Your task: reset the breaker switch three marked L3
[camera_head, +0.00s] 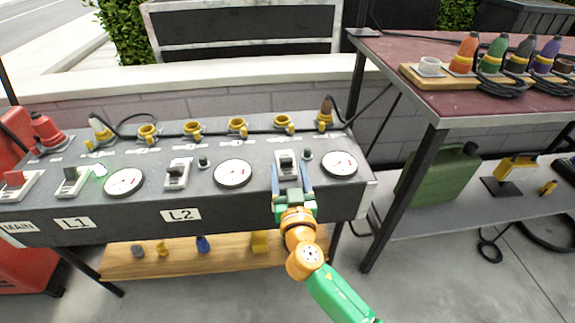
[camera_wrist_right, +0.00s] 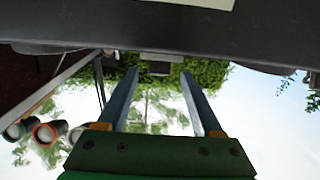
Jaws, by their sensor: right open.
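The third breaker switch (camera_head: 287,161) is a grey lever in a white housing on the dark sloping panel. It sits left of the rightmost round gauge (camera_head: 340,164). My right gripper (camera_head: 290,178) is open at the switch, with one blue-grey finger on each side of its lower part. I cannot tell whether the fingers touch it. The L3 label is not visible in the head view; my gripper covers the front face there. In the right wrist view my gripper's two fingers (camera_wrist_right: 157,88) are spread and nothing is held between them. My left gripper is not in view.
Switches marked L1 (camera_head: 73,180) and L2 (camera_head: 178,174) and a red main switch (camera_head: 15,182) stand to the left. A green light (camera_head: 100,170) glows near L1. Yellow-ringed sockets (camera_head: 237,127) line the panel's back. A red-topped table (camera_head: 430,80) stands right.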

